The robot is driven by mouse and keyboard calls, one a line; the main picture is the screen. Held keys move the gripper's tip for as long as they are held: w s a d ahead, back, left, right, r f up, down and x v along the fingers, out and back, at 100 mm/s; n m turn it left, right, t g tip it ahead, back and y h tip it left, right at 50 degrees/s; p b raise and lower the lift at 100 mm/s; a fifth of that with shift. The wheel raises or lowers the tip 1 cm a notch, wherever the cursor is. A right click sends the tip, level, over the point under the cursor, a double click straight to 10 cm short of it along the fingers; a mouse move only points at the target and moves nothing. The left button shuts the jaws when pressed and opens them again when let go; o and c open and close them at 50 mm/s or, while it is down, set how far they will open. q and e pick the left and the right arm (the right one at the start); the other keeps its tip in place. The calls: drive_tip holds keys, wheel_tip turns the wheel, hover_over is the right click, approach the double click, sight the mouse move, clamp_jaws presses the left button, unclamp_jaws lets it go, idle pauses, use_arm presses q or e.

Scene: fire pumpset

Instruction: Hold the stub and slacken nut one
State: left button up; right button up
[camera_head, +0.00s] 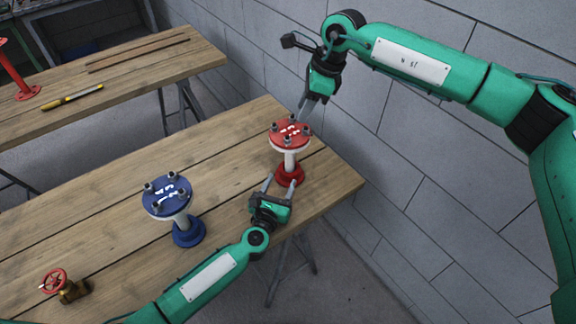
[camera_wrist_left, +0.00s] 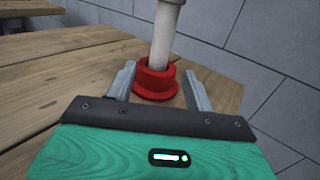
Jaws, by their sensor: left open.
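The red stub (camera_head: 291,158) stands upright near the table's right end, with a red top flange carrying several dark nuts, a pale pipe and a red foot. My left gripper (camera_head: 280,183) is open low in front of it. In the left wrist view, the pipe (camera_wrist_left: 165,38) and red foot (camera_wrist_left: 155,84) show between the spread fingers (camera_wrist_left: 158,78), with no grip on them. My right gripper (camera_head: 306,108) points down at the far edge of the top flange, close to a nut (camera_head: 292,118). Whether it touches the nut or is shut is unclear.
A blue stub (camera_head: 180,208) with nuts on top stands left of the red one. A valve with a red handwheel (camera_head: 62,285) lies at the front left. A grey block wall (camera_head: 400,170) rises behind. A second table (camera_head: 130,75) holds a yellow tool (camera_head: 72,97).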

sight(288, 166)
use_arm(q)
drive_tip(key=x, duration=0.9)
clamp_jaws()
idle(0.5)
